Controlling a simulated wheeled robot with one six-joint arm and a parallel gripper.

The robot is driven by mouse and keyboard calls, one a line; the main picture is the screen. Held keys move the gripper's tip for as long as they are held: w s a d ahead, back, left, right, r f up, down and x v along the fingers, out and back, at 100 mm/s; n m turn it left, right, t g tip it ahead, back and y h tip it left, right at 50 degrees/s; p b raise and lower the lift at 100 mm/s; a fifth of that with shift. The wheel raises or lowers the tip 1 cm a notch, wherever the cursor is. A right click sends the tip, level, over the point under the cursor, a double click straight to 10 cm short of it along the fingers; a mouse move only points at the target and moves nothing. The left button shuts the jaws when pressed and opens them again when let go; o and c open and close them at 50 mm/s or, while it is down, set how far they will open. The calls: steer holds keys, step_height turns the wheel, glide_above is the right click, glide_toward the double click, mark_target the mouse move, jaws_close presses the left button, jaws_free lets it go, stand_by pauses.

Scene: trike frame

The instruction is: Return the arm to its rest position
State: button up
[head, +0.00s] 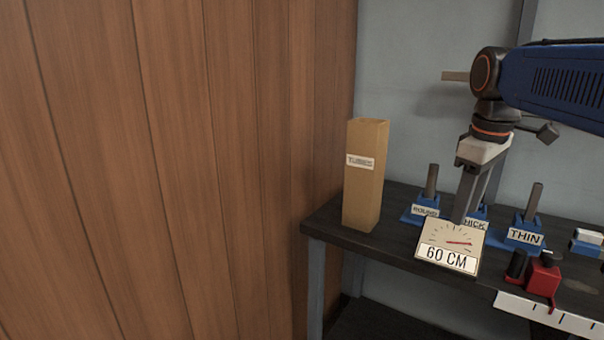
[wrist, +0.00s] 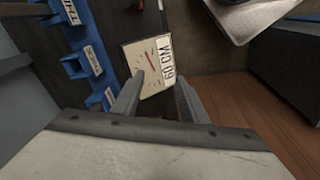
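My gripper (head: 468,208) points down above the front of the dark workbench, below my blue arm at the upper right. Its two fingers also show in the wrist view (wrist: 160,88), apart with a gap between them, and I see nothing clamped there. A pale dial card marked "60 CM" (head: 450,247) is just below the fingertips in the head view. In the wrist view the card (wrist: 150,62) lies beyond the fingers, partly overlapped by the left one; whether they touch is unclear.
A tall cardboard box labelled "TUBES" (head: 365,180) stands at the bench's left end. Blue peg holders marked ROUND (head: 424,211) and THIN (head: 524,236) stand behind the card, with a THICK one partly hidden. A red clamp-like block (head: 543,280) sits right. A wooden wall (head: 170,170) fills the left.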

steer(key=s+a+f+m+t, duration=0.1)
steer(key=s+a+f+m, duration=0.1)
steer(key=s+f, duration=0.6)
steer(key=s+a+f+m+t, duration=0.2)
steer(key=s+f+m, duration=0.3)
steer(key=f, duration=0.8)
steer(key=s, duration=0.3)
steer(key=shift+f, duration=0.25)
